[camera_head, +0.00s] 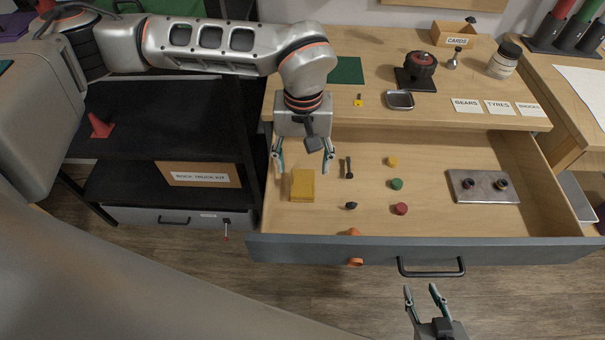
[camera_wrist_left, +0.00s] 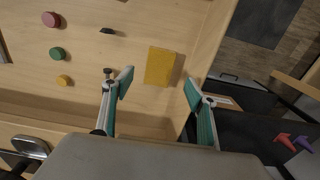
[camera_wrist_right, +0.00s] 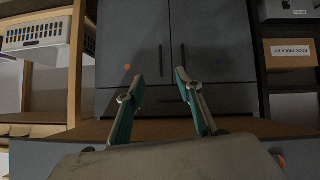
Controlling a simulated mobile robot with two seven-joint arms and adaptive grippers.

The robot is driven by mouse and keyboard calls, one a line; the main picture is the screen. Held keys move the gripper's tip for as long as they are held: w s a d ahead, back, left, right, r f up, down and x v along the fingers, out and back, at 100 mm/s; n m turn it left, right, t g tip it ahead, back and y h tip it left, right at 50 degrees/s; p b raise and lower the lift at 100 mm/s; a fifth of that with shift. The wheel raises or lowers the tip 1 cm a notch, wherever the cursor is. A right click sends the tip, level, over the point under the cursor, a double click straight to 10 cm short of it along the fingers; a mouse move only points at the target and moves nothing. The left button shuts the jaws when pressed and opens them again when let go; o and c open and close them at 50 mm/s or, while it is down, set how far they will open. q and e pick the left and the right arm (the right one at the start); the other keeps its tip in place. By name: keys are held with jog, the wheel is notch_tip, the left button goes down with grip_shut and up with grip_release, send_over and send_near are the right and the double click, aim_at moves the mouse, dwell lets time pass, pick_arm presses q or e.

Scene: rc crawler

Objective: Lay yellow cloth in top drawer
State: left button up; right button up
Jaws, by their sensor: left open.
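The yellow cloth (camera_head: 303,186), a folded flat rectangle, lies in the left part of the open top drawer (camera_head: 450,215). It also shows in the left wrist view (camera_wrist_left: 160,66), beyond and between the fingertips. My left gripper (camera_head: 303,165) is open and empty above the drawer's left part, just behind the cloth. The cloth appears apart from the fingers. My right gripper (camera_head: 425,291) is open and empty in front of the drawer, near its black handle (camera_head: 431,270). In the right wrist view its fingers (camera_wrist_right: 168,82) stand apart before grey cabinet doors.
Several small coloured knobs, such as a green one (camera_head: 397,184) and a red one (camera_head: 401,208), lie in the drawer. A metal plate (camera_head: 483,197) lies at its right. The worktop (camera_head: 430,110) above holds a metal dish (camera_head: 399,99) and labels. Black shelves (camera_head: 150,130) stand at left.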

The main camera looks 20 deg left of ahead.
pick_arm(q)
notch_tip(320, 180, up, 4)
jog(key=shift+f, duration=0.1)
pick_arm(e)
jog(key=shift+s+a+f, duration=0.1)
jog(key=shift+s+f, duration=0.05)
jog(key=shift+s, duration=0.35)
jog(key=shift+w, duration=0.35)
jog(key=shift+r, duration=0.2)
